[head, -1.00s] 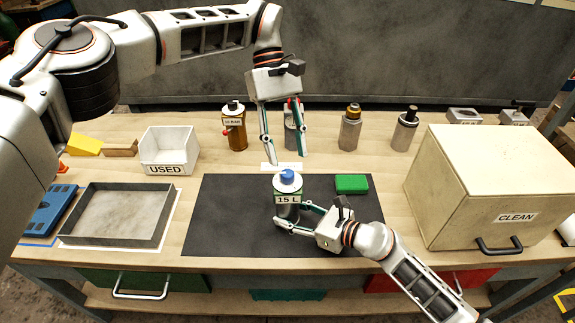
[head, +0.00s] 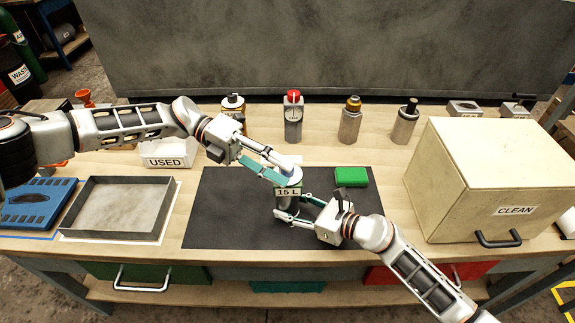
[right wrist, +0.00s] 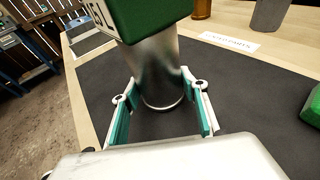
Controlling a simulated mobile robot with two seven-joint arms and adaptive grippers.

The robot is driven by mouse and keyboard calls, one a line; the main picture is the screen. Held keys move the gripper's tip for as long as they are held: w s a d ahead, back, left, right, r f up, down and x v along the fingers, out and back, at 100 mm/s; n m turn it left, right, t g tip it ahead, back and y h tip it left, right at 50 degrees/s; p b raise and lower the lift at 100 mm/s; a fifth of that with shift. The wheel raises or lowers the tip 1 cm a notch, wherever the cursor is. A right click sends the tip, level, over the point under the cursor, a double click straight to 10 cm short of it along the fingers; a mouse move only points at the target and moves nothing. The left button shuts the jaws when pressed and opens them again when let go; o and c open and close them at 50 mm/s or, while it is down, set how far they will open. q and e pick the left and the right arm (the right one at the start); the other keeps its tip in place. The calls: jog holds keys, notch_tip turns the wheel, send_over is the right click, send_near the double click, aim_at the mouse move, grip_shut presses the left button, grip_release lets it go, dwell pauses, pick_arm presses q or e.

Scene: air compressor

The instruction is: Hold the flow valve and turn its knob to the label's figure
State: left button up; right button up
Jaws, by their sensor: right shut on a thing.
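The flow valve (head: 287,208), a grey metal cylinder with a green top block labelled "15 L", stands upright on the dark mat (head: 225,225). My right gripper (head: 292,217) is shut on its lower body; in the right wrist view its teal-padded fingers (right wrist: 160,115) lie on either side of the valve's metal cylinder (right wrist: 153,70). My left gripper (head: 283,169) is at the top of the valve, its fingers reaching in from the upper left. They mostly hide the blue knob, and I cannot tell whether they are closed on it.
A green block (head: 351,177) lies right of the valve. Several fittings, including a red-topped one (head: 293,118), stand along the back. A "USED" bin (head: 168,160) and a grey tray (head: 117,210) are at left, a large "CLEAN" box (head: 490,180) at right.

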pick_arm(q)
jog(key=w+a+f+n+t+h, duration=0.15)
jog(key=a+n+t, duration=0.3)
jog(key=n, duration=0.85)
jog(key=w+a+f+n+t+h, duration=0.1)
jog(key=a+f+n+t+h, duration=0.25)
jog(key=n, duration=0.95)
jog(key=shift+t+y, duration=0.4)
jog(key=shift+t, duration=0.5)
jog(key=d, duration=0.3)
jog(key=w+d, duration=0.1)
jog(key=d, duration=0.2)
jog(key=w+d+r, duration=0.1)
jog(key=d, duration=0.3)
jog(key=shift+w+r, duration=0.1)
jog(key=shift+w, duration=0.05)
grip_shut()
